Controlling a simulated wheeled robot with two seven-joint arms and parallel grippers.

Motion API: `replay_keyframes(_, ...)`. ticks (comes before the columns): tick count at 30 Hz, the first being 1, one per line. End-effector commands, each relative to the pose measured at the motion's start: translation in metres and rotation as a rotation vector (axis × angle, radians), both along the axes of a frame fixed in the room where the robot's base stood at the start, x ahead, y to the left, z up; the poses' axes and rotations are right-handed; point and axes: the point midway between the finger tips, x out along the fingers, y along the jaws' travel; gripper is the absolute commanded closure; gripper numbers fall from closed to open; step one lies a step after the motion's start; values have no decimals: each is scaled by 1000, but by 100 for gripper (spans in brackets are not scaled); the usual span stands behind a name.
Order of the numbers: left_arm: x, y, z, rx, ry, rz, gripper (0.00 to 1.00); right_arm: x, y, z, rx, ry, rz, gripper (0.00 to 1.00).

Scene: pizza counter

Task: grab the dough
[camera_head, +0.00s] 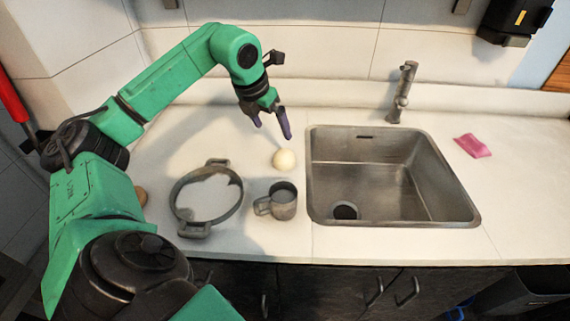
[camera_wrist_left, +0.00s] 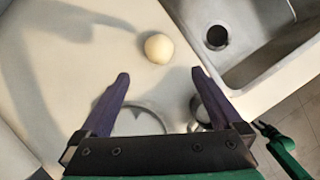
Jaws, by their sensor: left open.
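The dough (camera_head: 284,160) is a pale round ball resting on the white counter, just left of the sink. In the left wrist view the dough (camera_wrist_left: 158,48) lies beyond my fingertips, roughly centred between their lines. My left gripper (camera_head: 271,130) is above the counter, up and slightly left of the dough in the head view, with its fingers pointing down. In the left wrist view my left gripper (camera_wrist_left: 160,75) shows two dark purple fingers spread apart with nothing between them.
A metal mug (camera_head: 283,201) stands in front of the dough. A round two-handled pan (camera_head: 240,199) sits to its left. The steel sink (camera_head: 470,211) with a tap (camera_head: 403,92) is to the right. A pink cloth (camera_head: 472,146) lies beyond the sink. The counter behind the pan is clear.

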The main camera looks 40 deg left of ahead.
Motion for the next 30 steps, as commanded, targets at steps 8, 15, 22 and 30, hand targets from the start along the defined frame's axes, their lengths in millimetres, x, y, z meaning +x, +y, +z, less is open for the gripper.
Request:
replay_keyframes(8,23,2,-53,-3,5,1,0,5,1,16,1,-9,0,50)
replay_keyframes(15,39,4,-87,-3,3,0,0,4,0,28,1,-7,0,50)
replay_keyframes(22,57,7,-124,-3,1,1,0,3,0,44,0,-6,0,50)
replay_keyframes(30,58,8,-129,1,0,0,15,3,0,43,0,-5,0,50)
